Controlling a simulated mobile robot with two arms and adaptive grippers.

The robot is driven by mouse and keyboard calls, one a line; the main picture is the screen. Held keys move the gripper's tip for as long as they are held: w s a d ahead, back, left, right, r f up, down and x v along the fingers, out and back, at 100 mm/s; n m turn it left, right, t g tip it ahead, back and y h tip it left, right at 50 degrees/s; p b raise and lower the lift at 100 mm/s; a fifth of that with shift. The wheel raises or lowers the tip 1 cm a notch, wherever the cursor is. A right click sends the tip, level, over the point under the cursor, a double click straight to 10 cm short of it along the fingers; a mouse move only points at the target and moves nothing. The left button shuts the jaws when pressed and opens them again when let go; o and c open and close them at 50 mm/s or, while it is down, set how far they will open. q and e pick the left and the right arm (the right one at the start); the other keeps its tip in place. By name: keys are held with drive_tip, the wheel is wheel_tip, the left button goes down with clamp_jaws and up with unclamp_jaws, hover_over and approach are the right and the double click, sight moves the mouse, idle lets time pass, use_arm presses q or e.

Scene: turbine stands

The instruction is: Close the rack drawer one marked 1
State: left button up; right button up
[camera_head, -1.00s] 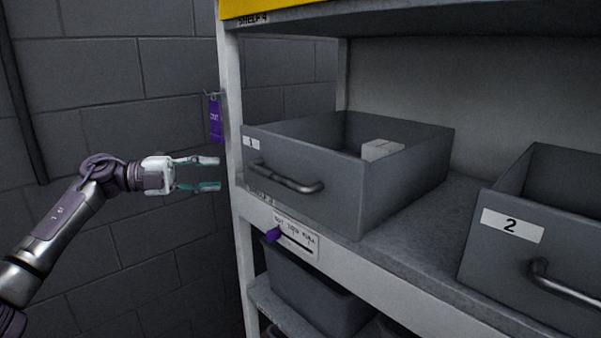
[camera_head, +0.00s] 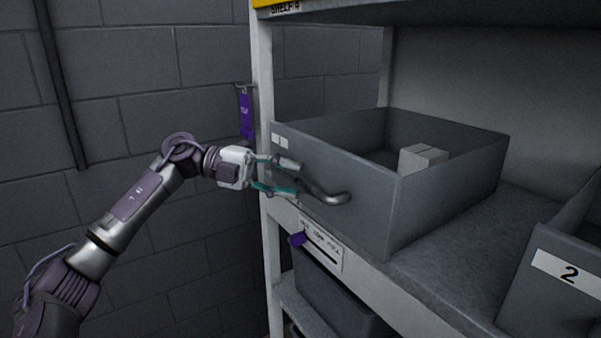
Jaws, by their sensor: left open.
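Rack drawer one (camera_head: 345,205) is a grey open-topped bin on the rack shelf, its front sticking out to the shelf's front edge. Its white label (camera_head: 280,141) is partly visible at the left of the front, its number hard to read. A grey bar handle (camera_head: 325,195) is on its front. A pale block (camera_head: 422,158) lies inside. My left gripper (camera_head: 287,178) is open at the left part of the drawer front, its fingers around or just in front of the handle's left end; I cannot tell whether they touch. My right gripper is not in view.
Drawer 2 (camera_head: 562,285) stands at the right on the same shelf (camera_head: 450,245). A purple tag (camera_head: 246,115) hangs by the rack's left post (camera_head: 263,90). A purple slider (camera_head: 298,239) is on the shelf edge label. A lower bin (camera_head: 330,295) sits below.

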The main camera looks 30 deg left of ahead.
use_arm(q)
drive_tip(key=shift+p+x, duration=0.35)
drive_tip(key=shift+x, duration=1)
drive_tip(key=shift+s, duration=0.1)
clamp_jaws()
drive_tip(key=shift+r, duration=0.1)
